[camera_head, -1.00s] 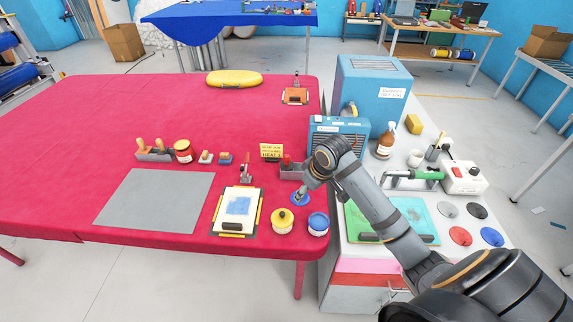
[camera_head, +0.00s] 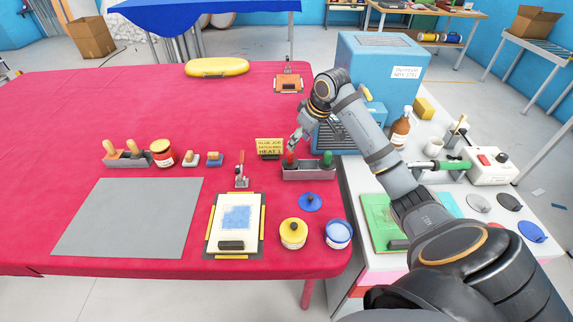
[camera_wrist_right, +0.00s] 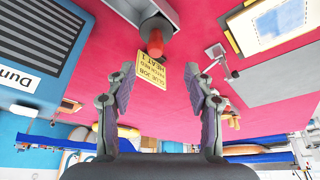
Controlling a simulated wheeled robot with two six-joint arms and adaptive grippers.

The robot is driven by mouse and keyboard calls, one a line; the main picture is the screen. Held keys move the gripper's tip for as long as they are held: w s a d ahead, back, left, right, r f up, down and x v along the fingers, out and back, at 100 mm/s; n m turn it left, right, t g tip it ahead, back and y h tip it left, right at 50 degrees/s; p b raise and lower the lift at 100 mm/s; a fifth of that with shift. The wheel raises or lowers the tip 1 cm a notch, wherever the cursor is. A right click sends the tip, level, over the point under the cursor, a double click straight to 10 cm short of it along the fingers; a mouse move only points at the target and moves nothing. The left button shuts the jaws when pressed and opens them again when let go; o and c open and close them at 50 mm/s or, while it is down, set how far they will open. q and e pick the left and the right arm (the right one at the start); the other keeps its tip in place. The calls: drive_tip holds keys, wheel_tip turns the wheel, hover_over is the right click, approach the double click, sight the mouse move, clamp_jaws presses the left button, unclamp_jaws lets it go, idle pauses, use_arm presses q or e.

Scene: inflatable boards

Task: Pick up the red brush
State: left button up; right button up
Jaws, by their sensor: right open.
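The red brush (camera_head: 289,159) stands handle up at the left end of a grey holder (camera_head: 309,174) on the red table. Its lower part is hidden in the holder. In the right wrist view, its red handle (camera_wrist_right: 155,43) shows beyond the fingertips, in front of the yellow sign. My right gripper (camera_head: 294,144) is near the top of the red handle in the head view. In the wrist view my right gripper (camera_wrist_right: 162,80) has its fingers wide apart with nothing between them. My left gripper is not in view.
A green handle (camera_head: 327,158) stands at the holder's right end. The yellow sign (camera_head: 269,148) is just left. A blue heater-like box (camera_head: 335,140) stands close behind.

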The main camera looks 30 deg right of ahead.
sight(293, 153)
drive_tip(key=x, duration=0.4)
drive_tip(key=shift+w+a+f+p, duration=0.1)
drive_tip(key=shift+f+p, duration=0.2)
drive_tip(key=shift+f, duration=0.05)
drive_tip(key=shift+w+f, duration=0.2)
drive_tip(key=shift+f, duration=0.1)
drive_tip(key=x, duration=0.2)
drive_tip(key=p+x, duration=0.1)
drive_tip(key=x, duration=0.2)
drive_tip(key=shift+w+d+r, duration=0.1)
drive_tip(key=shift+d, duration=0.3)
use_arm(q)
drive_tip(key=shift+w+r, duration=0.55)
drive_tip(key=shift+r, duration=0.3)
use_arm(e)
clamp_jaws()
